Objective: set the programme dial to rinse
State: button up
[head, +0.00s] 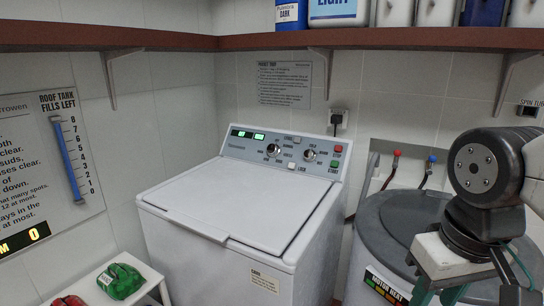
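The white washing machine (232,225) stands in the middle of the head view, lid shut. Its grey control panel (285,155) at the back carries two round dials. The left dial (273,150) has small labels around it, and so does the right dial (309,155). The labels are too small to tell surely which dial is the programme dial or where either points. Parts of my arm (480,180) show at the right edge, well to the right of the panel. My gripper's fingertips do not show.
Beside the dials are green displays (247,134), a red button (338,149), a green button (334,163) and a lock button (291,166). A round grey tub (385,225) stands right. A shelf (400,40) runs above.

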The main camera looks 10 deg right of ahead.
aim_at(273, 151)
jog(key=u, duration=0.95)
jog(key=i, duration=0.6)
jog(key=z, duration=0.4)
